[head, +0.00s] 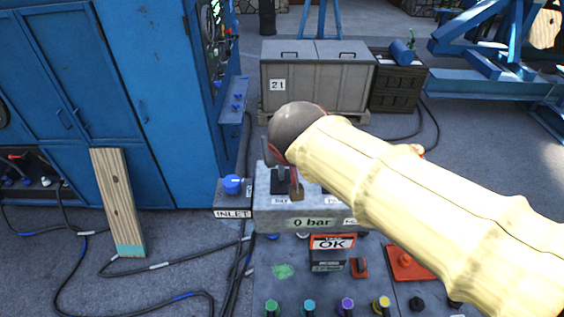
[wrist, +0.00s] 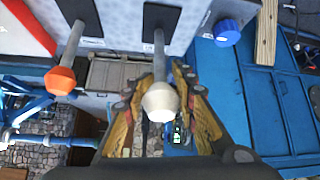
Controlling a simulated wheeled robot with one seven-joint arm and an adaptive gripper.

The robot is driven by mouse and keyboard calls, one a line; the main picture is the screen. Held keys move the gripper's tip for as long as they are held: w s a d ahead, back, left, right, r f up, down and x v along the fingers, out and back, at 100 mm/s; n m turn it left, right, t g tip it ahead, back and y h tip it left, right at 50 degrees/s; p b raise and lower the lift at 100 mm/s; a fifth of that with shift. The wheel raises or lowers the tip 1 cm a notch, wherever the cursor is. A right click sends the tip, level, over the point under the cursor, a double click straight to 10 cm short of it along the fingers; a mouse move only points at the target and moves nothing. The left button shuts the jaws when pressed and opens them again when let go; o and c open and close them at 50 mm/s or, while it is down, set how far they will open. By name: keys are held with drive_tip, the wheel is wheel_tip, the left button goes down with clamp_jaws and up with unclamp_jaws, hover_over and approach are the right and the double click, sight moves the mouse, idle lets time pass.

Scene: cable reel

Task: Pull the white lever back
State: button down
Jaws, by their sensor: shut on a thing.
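The white lever shows in the wrist view as a grey rod with a white knob (wrist: 160,104), rising from a black slot plate. My gripper (wrist: 158,78) has its two yellow-brown fingers on either side of this lever, shut on it just behind the knob. In the head view my own arm covers most of the gripper and the white lever. Only a brown finger part (head: 296,188) shows below the wrist, above the grey control box (head: 275,219) with its "0 bar" display.
A second lever with an orange knob (wrist: 60,80) stands beside the white one. A blue knob (head: 232,184) sits on the INLET block. Below the box is a panel of coloured knobs (head: 309,306). A blue cabinet (head: 150,90) stands left, a grey crate (head: 315,80) behind.

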drive_tip(key=shift+s+f+b, duration=0.35)
drive_tip(key=shift+s+b, duration=0.15)
drive_tip(key=shift+b, duration=0.1)
drive_tip(key=shift+s, duration=0.1)
drive_tip(key=c, duration=1.4)
unclamp_jaws()
drive_tip(key=shift+r, duration=0.1)
drive_tip(key=shift+r, duration=0.1)
drive_tip(key=v, duration=1.1)
drive_tip(key=shift+s+r, duration=0.3)
drive_tip(key=shift+a, duration=0.1)
